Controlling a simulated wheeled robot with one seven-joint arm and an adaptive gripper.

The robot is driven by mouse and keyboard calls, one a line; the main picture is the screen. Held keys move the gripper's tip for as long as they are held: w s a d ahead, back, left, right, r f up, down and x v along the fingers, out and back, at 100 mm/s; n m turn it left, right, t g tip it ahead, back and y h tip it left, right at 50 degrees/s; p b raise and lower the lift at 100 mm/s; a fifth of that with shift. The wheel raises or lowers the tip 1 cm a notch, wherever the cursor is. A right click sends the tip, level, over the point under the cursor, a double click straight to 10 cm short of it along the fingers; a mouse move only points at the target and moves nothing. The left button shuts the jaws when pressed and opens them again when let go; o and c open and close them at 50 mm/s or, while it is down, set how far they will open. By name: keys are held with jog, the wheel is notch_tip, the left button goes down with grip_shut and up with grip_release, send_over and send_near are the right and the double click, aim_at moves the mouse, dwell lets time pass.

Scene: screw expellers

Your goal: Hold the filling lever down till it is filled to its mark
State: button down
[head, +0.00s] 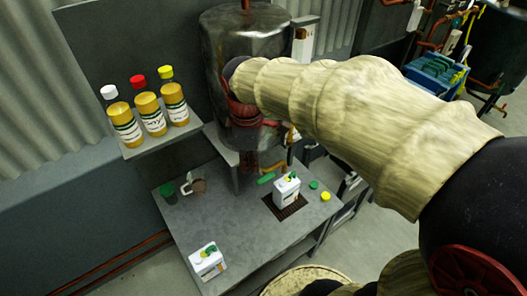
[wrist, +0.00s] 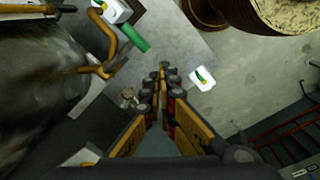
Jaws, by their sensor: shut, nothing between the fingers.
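The filling lever has a green handle (head: 266,178) on a brass pipe below the tank, just left of a white jug (head: 287,191). In the wrist view the green lever (wrist: 133,38) and the brass pipe (wrist: 103,60) show upper left of my gripper (wrist: 160,72). The fingers are shut and empty, with the tips apart from the lever in that picture. The jug stands upright on a dark grate (head: 285,208) by the spout; it shows partly at the wrist view's top edge (wrist: 115,10). Its fill level and mark are too small to read.
A metal tank (head: 222,42) stands behind the grey table (head: 225,222). Green (head: 314,184) and yellow (head: 325,196) caps lie right of the grate. A mug (head: 198,186) stands left. Three bottles (head: 150,112) stand on a shelf.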

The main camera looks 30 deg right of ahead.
aim_at(265, 178)
jog(key=w+d+r+n+g+p, duration=0.3)
jog(key=w+d+n+p, duration=0.3)
jog(key=n+p, duration=0.2)
jog(key=p, duration=0.2)
jog(key=shift+w+g+p, duration=0.25)
jog(key=shift+g+p, duration=0.05)
jog(key=shift+p, duration=0.1)
jog(key=x, duration=1.3)
jog(key=shift+s+a+f+p, duration=0.15)
jog(key=shift+f+p, duration=0.15)
jog(key=shift+f, duration=0.1)
